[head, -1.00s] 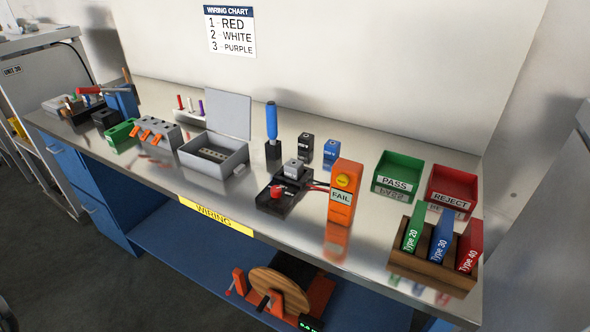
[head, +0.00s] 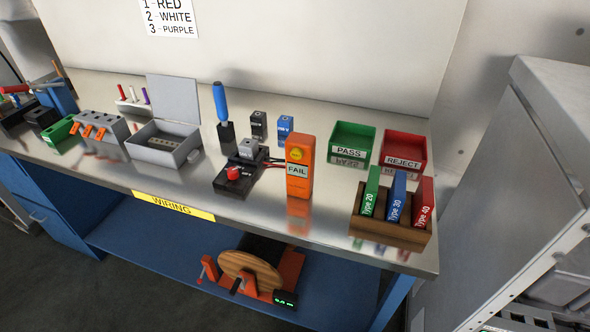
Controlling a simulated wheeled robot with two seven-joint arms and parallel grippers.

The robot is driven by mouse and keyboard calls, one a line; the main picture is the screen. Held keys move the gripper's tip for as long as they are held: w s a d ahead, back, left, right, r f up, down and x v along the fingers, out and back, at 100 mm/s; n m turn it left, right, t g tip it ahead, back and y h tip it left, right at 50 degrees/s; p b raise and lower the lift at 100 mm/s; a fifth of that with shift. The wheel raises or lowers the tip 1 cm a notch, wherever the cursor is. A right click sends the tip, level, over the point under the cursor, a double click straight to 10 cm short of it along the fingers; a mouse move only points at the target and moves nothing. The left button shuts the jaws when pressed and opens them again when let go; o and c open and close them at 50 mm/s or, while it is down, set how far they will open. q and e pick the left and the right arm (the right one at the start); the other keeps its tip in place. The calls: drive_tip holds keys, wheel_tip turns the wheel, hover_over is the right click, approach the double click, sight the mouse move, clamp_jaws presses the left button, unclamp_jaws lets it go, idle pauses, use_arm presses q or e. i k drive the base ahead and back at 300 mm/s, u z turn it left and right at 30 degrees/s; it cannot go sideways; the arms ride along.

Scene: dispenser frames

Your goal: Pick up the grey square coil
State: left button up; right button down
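A small grey square block (head: 248,147), which looks like the grey square coil, sits on the black test fixture (head: 232,184) with a red knob at the middle of the bench. The orange tester box (head: 299,178), reading FAIL, stands just to its right. A black block (head: 258,126) and a blue block (head: 284,130) of similar shape stand behind it. Neither of my grippers is in view.
A green PASS bin (head: 351,144) and a red REJECT bin (head: 403,151) stand at the right of the steel bench (head: 325,238). A wooden rack (head: 375,228) holds Type 20, 30 and 40 books. An open grey box (head: 165,148) and a blue-handled screwdriver (head: 221,104) stand left of the fixture. A wooden spool (head: 250,272) is below.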

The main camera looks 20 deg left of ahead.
sight(248, 149)
drive_tip(key=u, duration=2.85)
drive_tip(key=i, duration=2.25)
drive_tip(key=z, duration=3.1)
drive_tip(key=i, duration=0.45)
drive_tip(key=z, duration=0.1)
